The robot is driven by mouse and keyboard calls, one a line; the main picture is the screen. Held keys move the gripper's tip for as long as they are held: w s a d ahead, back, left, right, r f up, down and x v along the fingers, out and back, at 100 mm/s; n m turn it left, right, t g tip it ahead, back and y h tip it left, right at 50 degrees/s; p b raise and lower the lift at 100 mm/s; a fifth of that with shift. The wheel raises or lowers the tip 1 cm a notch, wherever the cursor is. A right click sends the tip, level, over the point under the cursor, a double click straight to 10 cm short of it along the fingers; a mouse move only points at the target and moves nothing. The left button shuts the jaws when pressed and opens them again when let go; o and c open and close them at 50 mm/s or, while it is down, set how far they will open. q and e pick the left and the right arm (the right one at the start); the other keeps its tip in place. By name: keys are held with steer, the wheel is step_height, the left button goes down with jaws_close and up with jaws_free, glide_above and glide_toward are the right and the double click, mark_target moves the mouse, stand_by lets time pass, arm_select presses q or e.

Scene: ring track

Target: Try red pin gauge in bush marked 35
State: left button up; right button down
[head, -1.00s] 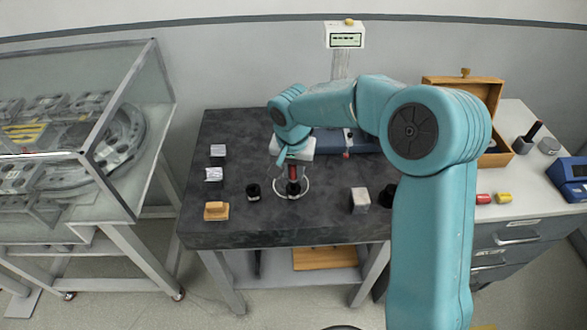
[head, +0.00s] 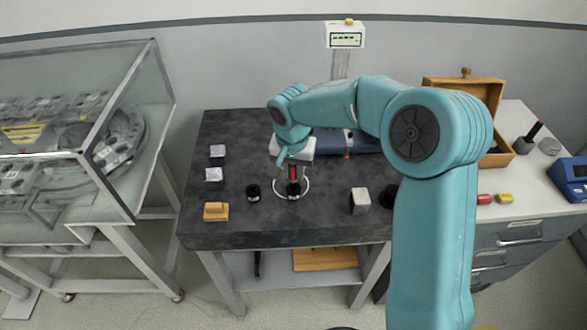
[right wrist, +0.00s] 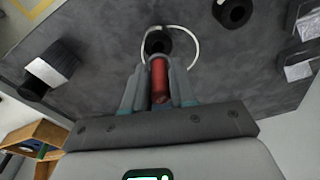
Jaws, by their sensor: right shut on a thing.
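My right gripper (head: 292,168) is shut on the red pin gauge (right wrist: 159,78), held upright over the dark table. The red gauge also shows in the head view (head: 293,173). Its far end is right at a black bush (head: 293,189), which also shows in the right wrist view (right wrist: 157,42); I cannot tell whether it is inside the bore. A thin white ring surrounds this bush on the table. Another black bush (head: 253,192) stands just to the left. No number can be read on either. My left gripper is not in view.
A grey block (head: 361,200) and another dark round piece (head: 389,196) stand to the right. Two pale blocks and a tan wooden piece (head: 216,211) lie along the table's left side. A blue case (head: 350,143) lies behind. A glass-sided case (head: 120,190) stands left.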

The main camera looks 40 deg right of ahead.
steer(key=shift+f+b, duration=0.95)
steer(key=shift+f, duration=0.05)
steer(key=shift+r, duration=0.15)
stand_by(1.3)
steer(key=shift+r+p, duration=1.2)
steer(key=shift+r, duration=0.5)
steer(key=shift+r+p, duration=1.3)
steer(key=shift+r, duration=0.65)
